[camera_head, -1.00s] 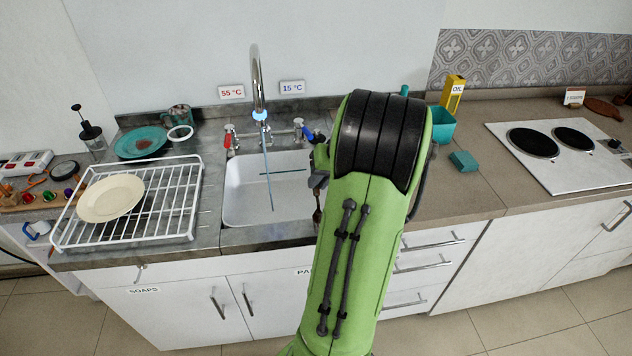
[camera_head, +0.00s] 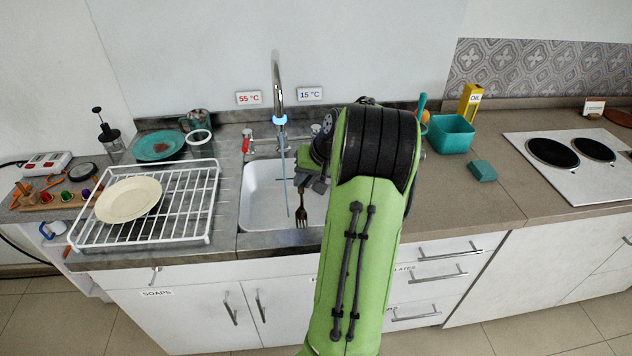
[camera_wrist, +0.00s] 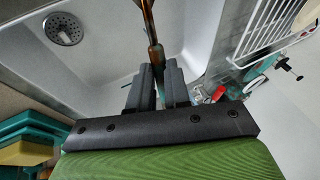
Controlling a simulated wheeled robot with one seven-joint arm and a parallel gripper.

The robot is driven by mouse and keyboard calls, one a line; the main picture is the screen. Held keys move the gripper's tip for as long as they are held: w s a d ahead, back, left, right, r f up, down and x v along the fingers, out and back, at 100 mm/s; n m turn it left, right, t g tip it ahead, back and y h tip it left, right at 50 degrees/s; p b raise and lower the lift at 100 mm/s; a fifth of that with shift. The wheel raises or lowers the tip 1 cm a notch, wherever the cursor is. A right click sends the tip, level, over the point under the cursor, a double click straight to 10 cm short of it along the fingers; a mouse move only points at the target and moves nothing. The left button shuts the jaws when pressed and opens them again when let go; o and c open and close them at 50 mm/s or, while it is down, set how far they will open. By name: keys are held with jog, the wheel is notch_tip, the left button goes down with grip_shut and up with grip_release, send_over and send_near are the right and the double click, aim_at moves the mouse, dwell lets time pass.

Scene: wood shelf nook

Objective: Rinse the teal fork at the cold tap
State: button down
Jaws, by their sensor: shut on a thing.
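My gripper (camera_head: 306,184) is shut on a fork (camera_head: 301,214), which hangs tines down over the front right part of the sink (camera_head: 262,203). In the wrist view the brown fork (camera_wrist: 149,28) sticks out from between the dark fingers (camera_wrist: 158,88). The tap (camera_head: 277,85) has a blue-lit ring, and a thin blue water stream (camera_head: 285,160) falls from it into the sink. The stream passes just left of the fork in the head view, seemingly apart from it. My arm hides the right-hand tap handle's surroundings.
A red tap handle (camera_head: 246,141) stands at the left, near signs marked 55 °C (camera_head: 248,98) and 15 °C (camera_head: 310,93). A white rack (camera_head: 190,206) with a cream plate (camera_head: 128,200) is left of the sink. A teal bin (camera_head: 452,134) and teal block (camera_head: 482,171) stand right.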

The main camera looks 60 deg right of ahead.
jog(key=shift+w+f+p, duration=0.15)
jog(key=shift+w+f, duration=0.05)
jog(key=shift+w, duration=0.75)
jog(key=shift+w+f+p, duration=0.15)
jog(key=shift+w+p, duration=0.05)
jog(key=shift+w, duration=0.75)
jog(key=shift+w+f+p, duration=0.15)
jog(key=shift+w+f, duration=0.05)
jog(key=shift+w, duration=0.75)
jog(key=shift+d, duration=0.1)
jog(key=shift+d+p, duration=0.5)
jog(key=shift+d, duration=0.05)
jog(key=shift+a, duration=0.65)
jog(key=shift+d, duration=0.15)
